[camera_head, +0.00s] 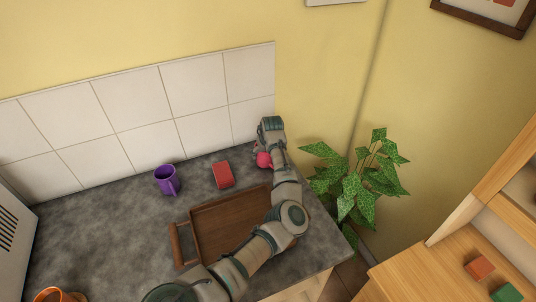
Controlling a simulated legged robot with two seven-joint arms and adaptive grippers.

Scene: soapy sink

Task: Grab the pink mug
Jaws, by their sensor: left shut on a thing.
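The pink mug (263,160) is at the far right corner of the grey counter, by the tiled wall, and mostly covered by my left arm. My left arm reaches from the bottom of the view over the counter to it. My left gripper (266,150) is at the mug and shut on it. Its fingertips are hard to make out, and I cannot tell whether the mug touches the counter. My right gripper is not in view.
A red block-like sponge (223,175) and a purple mug (164,182) stand left of the pink mug. A brown wooden tray (208,226) lies under my left arm. An orange cup (50,295) is at bottom left. A leafy plant (358,180) stands beyond the counter's right edge.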

